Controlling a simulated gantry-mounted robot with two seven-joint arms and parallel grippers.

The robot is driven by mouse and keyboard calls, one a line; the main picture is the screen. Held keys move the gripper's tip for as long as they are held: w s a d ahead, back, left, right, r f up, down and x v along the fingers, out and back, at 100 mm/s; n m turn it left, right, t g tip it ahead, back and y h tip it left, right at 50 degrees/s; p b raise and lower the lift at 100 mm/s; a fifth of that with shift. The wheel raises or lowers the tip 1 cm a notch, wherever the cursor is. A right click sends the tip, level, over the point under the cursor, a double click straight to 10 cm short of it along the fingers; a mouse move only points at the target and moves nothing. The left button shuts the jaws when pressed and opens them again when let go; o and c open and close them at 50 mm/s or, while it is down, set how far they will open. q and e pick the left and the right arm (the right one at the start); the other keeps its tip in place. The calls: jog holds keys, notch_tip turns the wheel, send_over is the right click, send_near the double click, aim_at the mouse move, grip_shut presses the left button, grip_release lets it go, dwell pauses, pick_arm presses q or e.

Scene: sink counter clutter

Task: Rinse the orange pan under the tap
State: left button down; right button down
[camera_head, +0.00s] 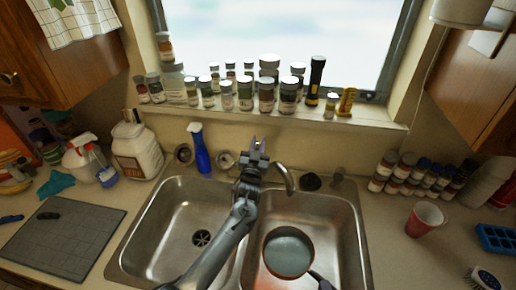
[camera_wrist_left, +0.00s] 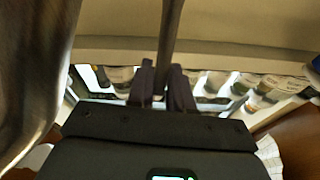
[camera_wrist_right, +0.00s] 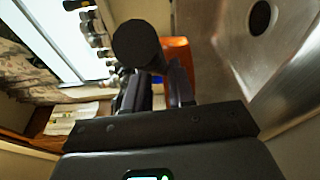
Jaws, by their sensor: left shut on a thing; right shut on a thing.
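The orange pan (camera_head: 289,252) is in the right sink basin, below the tap spout (camera_head: 287,180), its grey inside facing up. Its dark handle (camera_head: 320,280) runs to the bottom edge of the head view. In the right wrist view my right gripper (camera_wrist_right: 155,85) is shut on the dark, round-ended handle (camera_wrist_right: 137,45), with the orange pan side (camera_wrist_right: 178,58) behind. My left gripper (camera_head: 258,147) is at the back of the sink beside the spout. In the left wrist view it (camera_wrist_left: 164,85) is shut on a thin dark rod, apparently the tap lever (camera_wrist_left: 171,35). I cannot make out a water stream.
The left basin (camera_head: 172,225) is empty, with my left arm crossing over the divider. A blue spray bottle (camera_head: 200,150) stands behind it. Several jars line the windowsill (camera_head: 370,112). A red cup (camera_head: 425,219) stands right of the sink, and a grey board (camera_head: 65,237) lies left.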

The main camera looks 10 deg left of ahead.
pick_arm(q)
jog(key=c, duration=1.1)
grip_release()
jog(key=shift+s+f, duration=0.1)
jog(key=shift+s, duration=0.05)
jog(key=v, duration=1.1)
jog(key=shift+s, duration=0.4)
jog(key=shift+a+f, duration=0.1)
